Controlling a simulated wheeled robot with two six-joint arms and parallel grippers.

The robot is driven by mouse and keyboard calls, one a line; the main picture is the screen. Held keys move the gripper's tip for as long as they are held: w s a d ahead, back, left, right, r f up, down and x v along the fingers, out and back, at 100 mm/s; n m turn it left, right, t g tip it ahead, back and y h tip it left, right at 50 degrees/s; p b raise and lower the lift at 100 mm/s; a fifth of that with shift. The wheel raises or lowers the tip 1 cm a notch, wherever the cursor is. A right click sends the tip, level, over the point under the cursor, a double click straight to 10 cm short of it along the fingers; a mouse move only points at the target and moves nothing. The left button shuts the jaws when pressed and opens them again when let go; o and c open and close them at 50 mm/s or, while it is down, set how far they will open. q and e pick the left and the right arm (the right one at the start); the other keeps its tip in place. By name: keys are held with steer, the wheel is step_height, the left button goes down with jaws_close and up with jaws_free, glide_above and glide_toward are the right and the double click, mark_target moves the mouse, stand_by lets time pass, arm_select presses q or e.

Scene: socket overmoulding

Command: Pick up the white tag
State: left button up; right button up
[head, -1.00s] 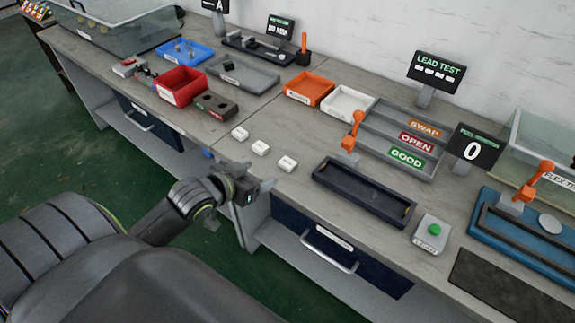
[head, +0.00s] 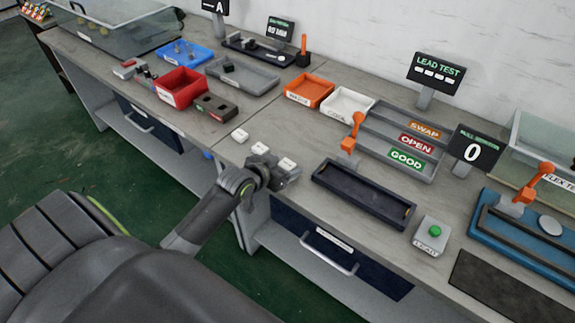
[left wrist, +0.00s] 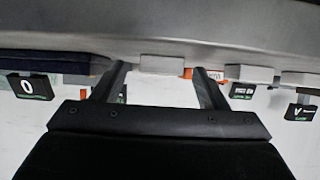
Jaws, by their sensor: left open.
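Three small white tags stand in a row near the table's front edge in the head view: a left one (head: 240,135), a middle one (head: 260,148) and a right one (head: 287,163). They look alike. My left gripper (head: 283,177) is at the front edge, right beside the right tag and partly in front of the row. In the left wrist view, which is upside down, the open fingers (left wrist: 162,82) stand either side of the right tag (left wrist: 162,64), with nothing held. The middle tag (left wrist: 250,73) is outside the fingers. My right gripper is not in view.
A long black tray (head: 362,193) lies right of the tags. Behind are an orange bin (head: 309,91), a white bin (head: 347,102) and an orange lever (head: 353,132). A red bin (head: 181,88) and a dark block with holes (head: 216,107) are to the left. Table behind the tags is clear.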

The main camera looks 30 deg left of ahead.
arm_select(q)
steer(key=shift+w+f, duration=0.1)
steer(key=shift+w, duration=0.05)
steer(key=c, duration=1.1)
